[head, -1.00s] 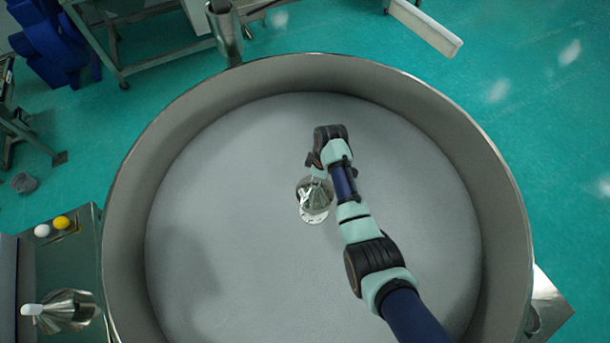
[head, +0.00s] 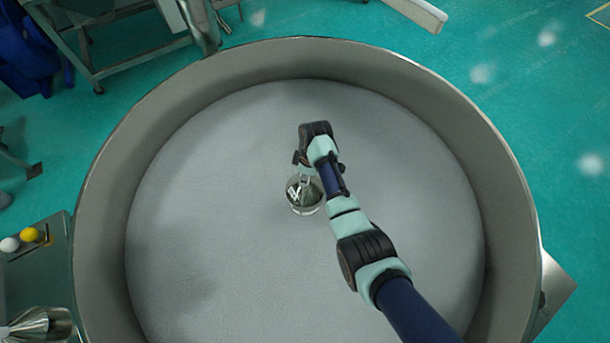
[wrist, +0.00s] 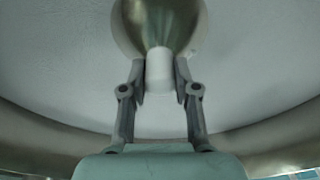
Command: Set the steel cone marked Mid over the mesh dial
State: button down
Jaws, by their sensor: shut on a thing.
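A shiny steel cone (head: 305,195) with a white knob hangs from my gripper (head: 306,176) over the grey mesh of the big round sieve. In the wrist view, my gripper (wrist: 160,75) is shut with its two fingers on either side of the white knob (wrist: 159,70). The rounded steel body (wrist: 158,22) is beyond the knob, cut off by the top edge. No marking on the cone can be read. I cannot make out the mesh dial; the cone and gripper cover part of the mesh. I cannot tell how high the cone is above the mesh.
The sieve's tall steel wall (head: 110,180) rings the mesh (head: 220,260), which is bare around the cone. A second steel cone (head: 45,322) lies at the lower left outside, near a yellow button (head: 30,234) and a white button (head: 9,244).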

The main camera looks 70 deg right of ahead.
jog(key=shift+f+b, duration=2)
jog(key=shift+f, duration=0.6)
jog(key=shift+f+b, duration=0.35)
jog(key=shift+f, duration=0.2)
jog(key=c, duration=0.8)
grip_release()
jog(key=r, duration=0.4)
jog(key=s+r, duration=0.1)
jog(key=r, duration=0.7)
jog(key=shift+s+d, duration=0.15)
jog(key=shift+s, duration=0.05)
